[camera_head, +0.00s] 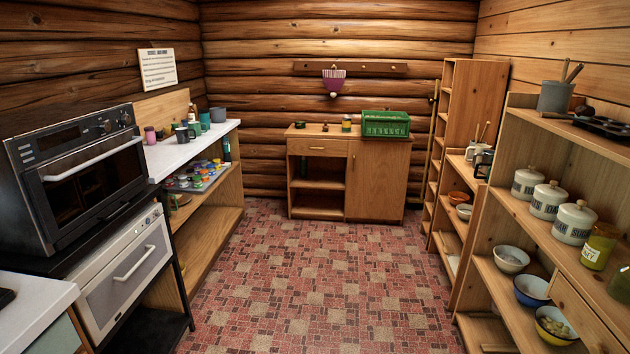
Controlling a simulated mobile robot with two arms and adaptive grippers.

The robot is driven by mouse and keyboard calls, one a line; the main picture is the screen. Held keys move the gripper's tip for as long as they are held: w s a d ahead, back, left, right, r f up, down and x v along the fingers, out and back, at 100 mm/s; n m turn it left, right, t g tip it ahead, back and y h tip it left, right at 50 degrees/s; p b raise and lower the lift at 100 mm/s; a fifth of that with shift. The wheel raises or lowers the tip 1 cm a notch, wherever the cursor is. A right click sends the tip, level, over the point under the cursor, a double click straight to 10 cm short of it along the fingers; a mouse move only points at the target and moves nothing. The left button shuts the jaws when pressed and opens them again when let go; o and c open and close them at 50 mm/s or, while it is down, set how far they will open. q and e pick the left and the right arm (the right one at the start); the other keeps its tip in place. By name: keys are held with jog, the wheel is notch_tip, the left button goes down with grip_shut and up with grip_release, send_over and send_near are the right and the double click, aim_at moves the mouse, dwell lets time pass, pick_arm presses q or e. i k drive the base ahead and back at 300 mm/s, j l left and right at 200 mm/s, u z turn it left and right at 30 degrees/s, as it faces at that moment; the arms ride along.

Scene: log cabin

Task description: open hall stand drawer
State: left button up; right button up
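A low wooden cabinet (378,180) stands against the back log wall, and it appears to be the hall stand. Its drawer (318,148) is at the upper left, under the top, and looks shut, with a small handle on its front. Below the drawer are open shelves, and a closed door panel is to the right. Neither of my grippers is in view.
A green crate (386,124) and small jars stand on the cabinet top. An oven (75,175) and a white counter (190,145) line the left. Wooden shelves (550,240) with bowls and canisters line the right. The tiled floor (320,285) between is clear.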

aim_at(295, 147)
jog(key=i+z, duration=0.2)
jog(key=i, duration=2.4)
